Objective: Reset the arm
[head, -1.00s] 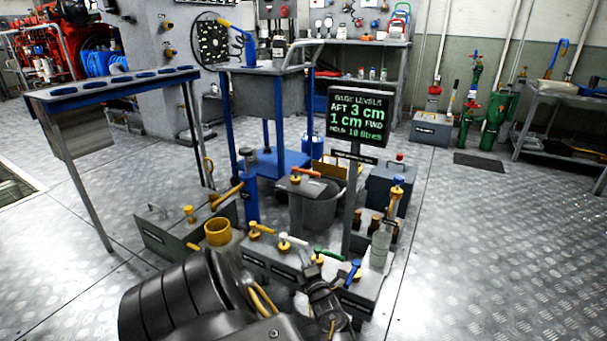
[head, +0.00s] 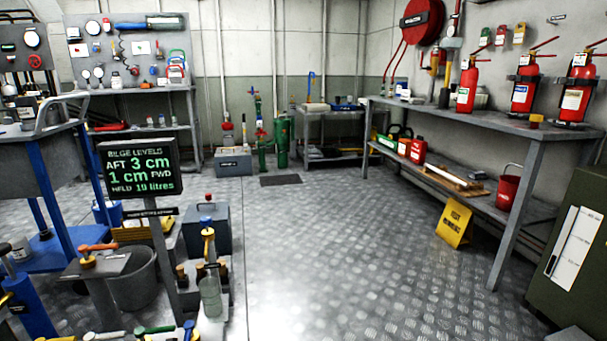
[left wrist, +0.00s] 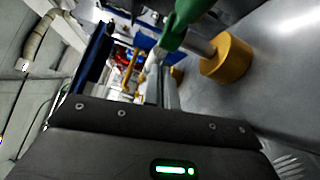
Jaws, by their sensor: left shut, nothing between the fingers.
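Neither of my arms shows in the head view. In the left wrist view, the dark body of my left gripper (left wrist: 162,92) fills the lower part, with a green light on it. Its narrow grey fingers are shut with nothing between them. Just beyond and right of them are a green lever (left wrist: 187,22) and a yellow round knob (left wrist: 228,62) on a grey shaft. I cannot tell whether the fingers touch the lever. In the head view, a green valve lever (head: 152,330) is cut off by the bottom edge. My right gripper is out of view.
A bilge level display (head: 139,166) stands on a post at the left, beside a grey bucket (head: 132,283) and a bottle (head: 210,292). A workbench (head: 460,112) with extinguishers runs along the right. A yellow floor sign (head: 454,223) stands before it. The middle floor (head: 330,250) is clear.

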